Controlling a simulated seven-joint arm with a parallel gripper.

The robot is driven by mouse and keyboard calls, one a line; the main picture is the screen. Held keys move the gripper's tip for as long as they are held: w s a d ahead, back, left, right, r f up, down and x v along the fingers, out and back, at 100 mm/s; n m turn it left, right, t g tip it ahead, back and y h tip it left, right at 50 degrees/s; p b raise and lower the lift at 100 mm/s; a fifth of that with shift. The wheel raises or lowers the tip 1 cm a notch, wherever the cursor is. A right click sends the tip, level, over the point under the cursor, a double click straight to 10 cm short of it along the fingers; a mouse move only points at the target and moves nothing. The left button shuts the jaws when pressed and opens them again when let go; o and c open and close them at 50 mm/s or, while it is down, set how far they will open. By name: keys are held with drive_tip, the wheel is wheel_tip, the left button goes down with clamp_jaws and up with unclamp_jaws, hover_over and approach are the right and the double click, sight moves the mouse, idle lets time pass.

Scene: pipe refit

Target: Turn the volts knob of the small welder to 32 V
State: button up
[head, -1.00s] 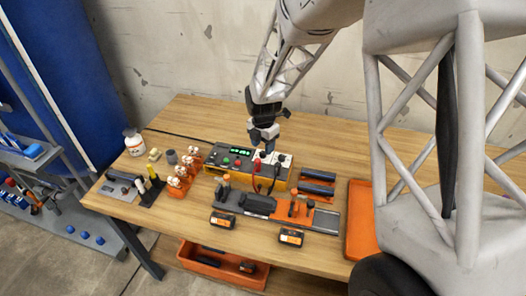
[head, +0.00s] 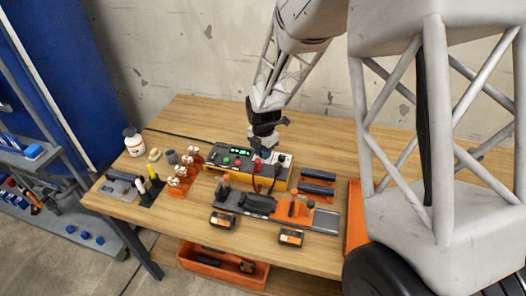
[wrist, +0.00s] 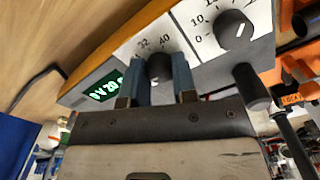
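The small welder (head: 222,163) stands on the workbench, a yellow and grey box with a lit green display (head: 239,152). In the wrist view the volts knob (wrist: 160,68) is black, with 32 and 40 printed above it. My gripper (wrist: 161,72) has its two blue-grey fingers on either side of this knob, with no gap visible. The knob's pointer is hidden. The welder's display (wrist: 105,90) is partly cut off by a finger and hard to read. In the head view my gripper (head: 262,152) is over the welder's panel and hides the knob.
A second black knob (wrist: 236,30) with its own scale is close on the right in the wrist view, with a black plug (wrist: 251,87) below it. Battery packs (head: 222,219), an orange holder (head: 180,180) and a tool rack (head: 255,203) crowd the front.

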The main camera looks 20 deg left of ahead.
drive_tip(key=shift+c, duration=0.7)
drive_tip(key=shift+m, duration=0.4)
drive_tip(key=m, duration=0.7)
drive_tip(key=shift+m, duration=0.4)
drive_tip(key=m, duration=0.4)
drive_tip(key=shift+m, duration=0.3)
drive_tip(key=m, duration=0.4)
drive_tip(key=shift+m, duration=0.3)
